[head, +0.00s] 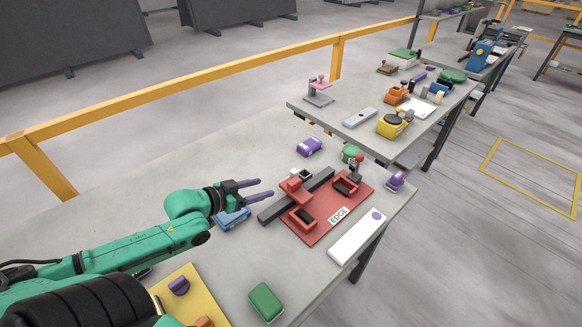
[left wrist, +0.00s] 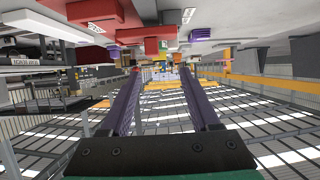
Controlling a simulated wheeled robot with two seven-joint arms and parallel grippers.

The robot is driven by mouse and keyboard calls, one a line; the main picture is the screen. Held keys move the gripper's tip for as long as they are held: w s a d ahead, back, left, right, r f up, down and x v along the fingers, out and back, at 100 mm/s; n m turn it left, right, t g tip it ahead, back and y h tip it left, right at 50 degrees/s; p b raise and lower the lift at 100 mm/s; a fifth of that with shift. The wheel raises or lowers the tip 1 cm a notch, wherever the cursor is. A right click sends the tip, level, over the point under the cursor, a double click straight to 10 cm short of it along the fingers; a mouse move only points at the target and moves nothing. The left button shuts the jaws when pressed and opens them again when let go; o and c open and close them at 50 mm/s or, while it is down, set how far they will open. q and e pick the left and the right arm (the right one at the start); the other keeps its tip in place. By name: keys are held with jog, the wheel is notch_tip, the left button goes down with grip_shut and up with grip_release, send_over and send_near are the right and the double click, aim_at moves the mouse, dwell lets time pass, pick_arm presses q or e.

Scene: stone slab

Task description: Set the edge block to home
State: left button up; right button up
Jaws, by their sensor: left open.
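The red edge fixture (head: 318,232) lies flat on the stone-grey bench in the head view, with a white EDGE label on its front. A dark grey bar (head: 272,211) lies across it, and red blocks (head: 295,190) stand around the bar. A red-knobbed post (head: 358,163) rises at its far corner. Which part is the edge block is not clear. My left gripper (head: 267,188) is open and empty, left of the fixture and apart from it. Its purple fingers (left wrist: 162,80) are spread with nothing between them in the left wrist view. My right gripper is not seen.
A blue item (head: 234,219) lies below my left gripper. A green block (head: 266,301), a white plate (head: 357,236), a purple car-like item (head: 309,146) and a purple piece (head: 396,180) sit around the fixture. Bare bench (head: 130,228) lies to the left.

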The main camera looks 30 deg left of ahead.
aim_at(293, 182)
pick_arm(q)
jog(key=w+d, duration=0.1)
jog(key=w, duration=0.1)
jog(key=w+d+f+b, duration=0.1)
jog(key=w, duration=0.1)
jog(key=shift+d+f, duration=0.15)
jog(key=shift+d, duration=0.25)
jog(key=x, duration=0.3)
jog(key=shift+w+f, duration=0.1)
jog(key=shift+w, duration=0.1)
jog(key=x, duration=0.3)
jog(key=shift+w+d+f, duration=0.1)
jog(key=shift+w+d, duration=0.2)
jog(key=shift+w+f, duration=0.3)
jog(key=shift+w, duration=0.15)
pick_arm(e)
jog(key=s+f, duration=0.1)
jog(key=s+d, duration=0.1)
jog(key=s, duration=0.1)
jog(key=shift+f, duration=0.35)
pick_arm(q)
jog(key=shift+s+d+r, duration=0.1)
grip_shut()
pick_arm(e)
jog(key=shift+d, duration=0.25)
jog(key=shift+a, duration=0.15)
